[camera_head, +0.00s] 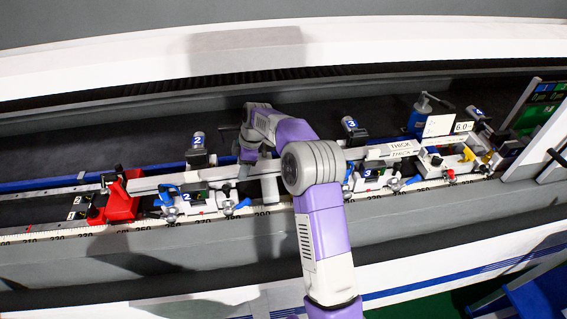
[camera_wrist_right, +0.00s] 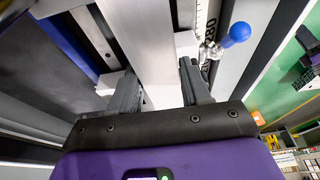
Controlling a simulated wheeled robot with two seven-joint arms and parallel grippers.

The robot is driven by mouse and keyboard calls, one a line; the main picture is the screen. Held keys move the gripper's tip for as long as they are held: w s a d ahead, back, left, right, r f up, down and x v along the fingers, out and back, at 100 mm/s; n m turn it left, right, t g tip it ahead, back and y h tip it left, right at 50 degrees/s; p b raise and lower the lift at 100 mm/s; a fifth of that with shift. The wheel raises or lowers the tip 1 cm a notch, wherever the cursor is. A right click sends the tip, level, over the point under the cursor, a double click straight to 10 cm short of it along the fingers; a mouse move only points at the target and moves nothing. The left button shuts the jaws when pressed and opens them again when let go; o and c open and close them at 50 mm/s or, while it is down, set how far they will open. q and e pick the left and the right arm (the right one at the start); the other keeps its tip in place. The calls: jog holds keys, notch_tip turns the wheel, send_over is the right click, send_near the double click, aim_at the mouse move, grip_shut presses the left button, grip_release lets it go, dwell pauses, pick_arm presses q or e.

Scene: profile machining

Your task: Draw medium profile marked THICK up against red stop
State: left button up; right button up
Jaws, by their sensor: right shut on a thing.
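The pale medium profile (camera_head: 220,173) lies lengthwise along the machine bed, with labels reading THICK (camera_head: 402,153) towards its right end. Its left end is close beside the red stop (camera_head: 121,207); I cannot tell whether they touch. My right gripper (camera_head: 261,174) reaches over the bed between clamp units 2 and 3, partly hidden by its own wrist. In the right wrist view my right gripper (camera_wrist_right: 162,88) is shut on the profile (camera_wrist_right: 155,45), one finger on each side. My left gripper is not in view.
Clamp unit 2 (camera_head: 185,200) and clamp unit 3 (camera_head: 370,178) stand along the ruler (camera_head: 60,234), with blue-handled levers. Another clamp and a small display (camera_head: 463,127) stand at the right. A blue knob (camera_wrist_right: 236,34) is close to the gripper in the wrist view.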

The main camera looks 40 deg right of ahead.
jog(key=shift+w+a, duration=0.35)
jog(key=shift+a, duration=0.25)
jog(key=o, duration=1.2)
jog(key=shift+f, duration=0.1)
jog(key=v, duration=0.7)
jog(key=shift+d+r+p, duration=0.15)
jog(key=shift+r+p, duration=0.2)
jog(key=shift+p, duration=0.05)
jog(key=shift+s, duration=0.1)
